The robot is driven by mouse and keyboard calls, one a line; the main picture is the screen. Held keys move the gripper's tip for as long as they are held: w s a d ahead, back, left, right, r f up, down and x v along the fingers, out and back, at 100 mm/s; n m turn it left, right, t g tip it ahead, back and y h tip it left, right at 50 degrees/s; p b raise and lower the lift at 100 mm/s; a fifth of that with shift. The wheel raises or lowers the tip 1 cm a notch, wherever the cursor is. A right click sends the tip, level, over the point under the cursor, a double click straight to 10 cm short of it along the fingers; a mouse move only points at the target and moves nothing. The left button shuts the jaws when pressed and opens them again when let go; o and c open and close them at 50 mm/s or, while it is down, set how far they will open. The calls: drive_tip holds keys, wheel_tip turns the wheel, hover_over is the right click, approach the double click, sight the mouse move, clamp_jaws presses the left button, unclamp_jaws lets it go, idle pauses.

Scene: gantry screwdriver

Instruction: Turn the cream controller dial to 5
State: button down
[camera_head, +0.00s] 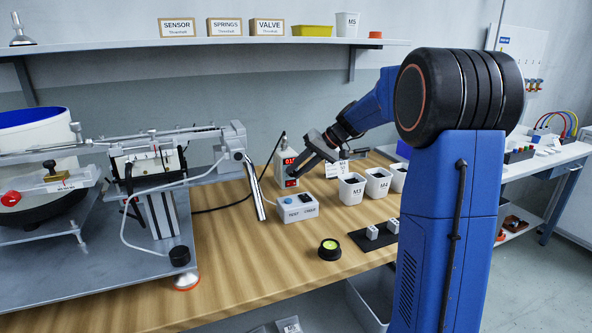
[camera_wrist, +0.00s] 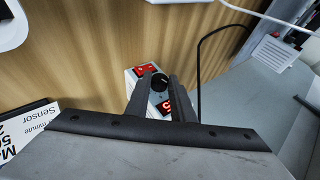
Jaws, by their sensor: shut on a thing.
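The cream controller (camera_head: 284,163) is a small upright box on the wooden bench in the head view, partly hidden by my gripper (camera_head: 297,172). In the wrist view the cream controller (camera_wrist: 130,79) shows a black round dial (camera_wrist: 160,82), a red switch (camera_wrist: 145,70) and a red display (camera_wrist: 164,107). My gripper (camera_wrist: 159,88) has one finger on each side of the dial and is shut on it. The display is partly covered by the fingers; a digit like a 5 shows, but the full reading is unclear. The dial's pointer is hard to read.
White bins (camera_head: 352,188) stand right of the controller. A grey button box (camera_head: 298,207) sits in front of it. A black cable (camera_head: 225,207) runs left. A gantry screwdriver (camera_head: 255,185) stands at left. A printed card (camera_wrist: 25,130) shows in the wrist view.

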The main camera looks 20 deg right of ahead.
drive_tip(key=shift+d+f+m+y, duration=0.15)
drive_tip(key=shift+m+y, duration=0.05)
drive_tip(key=shift+y, duration=0.55)
drive_tip(key=shift+d+f+m+y, duration=0.15)
drive_tip(key=shift+m+y, duration=0.05)
drive_tip(key=shift+y, duration=0.55)
drive_tip(key=c, duration=1.5)
unclamp_jaws()
drive_tip(key=shift+c, duration=0.2)
drive_tip(key=v, duration=1.7)
drive_tip(key=shift+s+d, duration=0.25)
drive_tip(key=shift+s, duration=0.05)
drive_tip(key=shift+f, duration=0.15)
drive_tip(key=shift+a, duration=0.1)
